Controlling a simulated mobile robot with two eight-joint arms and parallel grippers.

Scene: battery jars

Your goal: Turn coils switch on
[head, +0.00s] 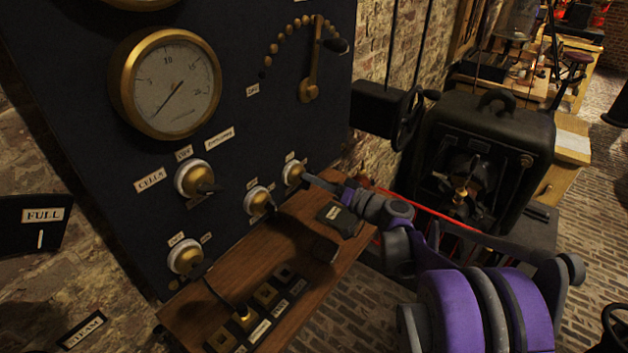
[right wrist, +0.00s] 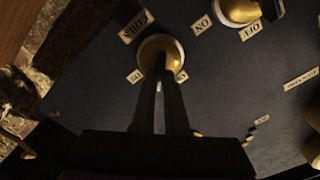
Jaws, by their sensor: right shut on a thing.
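The coils switch is a brass knob on a white base (head: 292,173) at the lower right of the dark panel (head: 225,110). In the right wrist view the knob (right wrist: 155,45) is in the upper middle, close to the upside-down "COILS" label (right wrist: 135,26). My right gripper (head: 307,179) reaches it from the right and is shut on its handle. In the right wrist view its fingers (right wrist: 160,72) lie close together over the knob. They hide the handle and part of the small labels, so I cannot tell the switch position. My left gripper is not in view.
A similar knob (head: 258,201) sits just left of the coils switch; others are farther left. A wooden shelf (head: 330,265) with a dark block (head: 343,219) juts out below. A black machine (head: 490,135) stands to the right, behind my right arm. A brass lever (head: 313,65) is above.

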